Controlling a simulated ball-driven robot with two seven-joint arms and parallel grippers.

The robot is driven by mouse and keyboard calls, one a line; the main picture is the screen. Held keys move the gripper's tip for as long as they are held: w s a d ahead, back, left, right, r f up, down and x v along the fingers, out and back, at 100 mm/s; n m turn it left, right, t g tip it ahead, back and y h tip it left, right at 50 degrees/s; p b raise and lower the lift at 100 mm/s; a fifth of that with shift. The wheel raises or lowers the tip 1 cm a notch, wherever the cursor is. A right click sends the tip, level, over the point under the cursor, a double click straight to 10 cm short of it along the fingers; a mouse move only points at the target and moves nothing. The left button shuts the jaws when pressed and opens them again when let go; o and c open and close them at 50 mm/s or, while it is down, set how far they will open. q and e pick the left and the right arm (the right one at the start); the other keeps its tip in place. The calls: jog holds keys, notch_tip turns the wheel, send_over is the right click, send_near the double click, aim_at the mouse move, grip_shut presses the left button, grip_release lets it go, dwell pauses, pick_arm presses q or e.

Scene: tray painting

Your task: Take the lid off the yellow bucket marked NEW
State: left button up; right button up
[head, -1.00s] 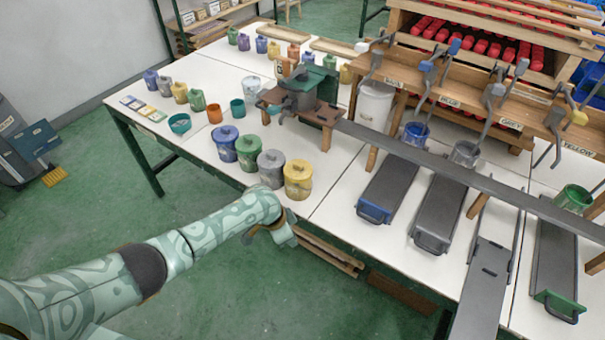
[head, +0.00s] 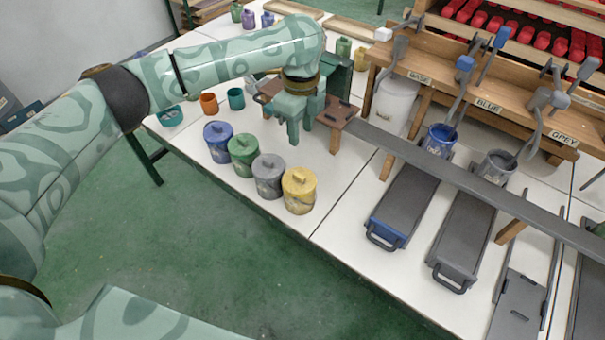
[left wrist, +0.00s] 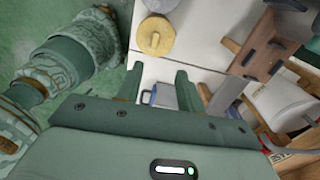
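The yellow bucket (head: 299,196) stands upright at the right end of a row of lidded buckets near the table's front edge. Its yellow lid (head: 299,177), with a raised grip on top, is on it. No NEW marking can be read. In the left wrist view the lid (left wrist: 155,36) shows from above, beyond the fingers. My left gripper (head: 293,136) points down behind the row, above and apart from the yellow bucket. In the left wrist view its two fingers (left wrist: 158,82) are spread with nothing between them. My right gripper is not in view.
A grey bucket (head: 268,178), a green bucket (head: 242,157) and a blue bucket (head: 217,143) stand left of the yellow one. A brown stand (head: 337,116) is right of my left gripper. A long dark rail (head: 440,166) crosses the table. Bare tabletop lies right of the yellow bucket.

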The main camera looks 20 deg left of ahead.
pick_arm(q)
jog(key=b, duration=0.3)
send_over(299, 175)
jog(key=f, duration=0.5)
jog(key=w+f, duration=0.1)
jog(key=f, duration=0.2)
jog(key=shift+d+f, duration=0.1)
jog(key=shift+f, duration=0.05)
jog(key=shift+s+f, duration=0.1)
jog(key=shift+f, duration=0.35)
jog(key=f+b, duration=0.1)
jog(key=f, duration=0.2)
jog(key=f+b, duration=0.1)
jog(key=f, duration=0.1)
jog(key=shift+s+f+b, duration=0.1)
jog(key=shift+s+b, duration=0.2)
jog(key=shift+s, duration=0.1)
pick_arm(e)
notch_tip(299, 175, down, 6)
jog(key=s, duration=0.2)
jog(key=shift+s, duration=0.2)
pick_arm(q)
grip_shut()
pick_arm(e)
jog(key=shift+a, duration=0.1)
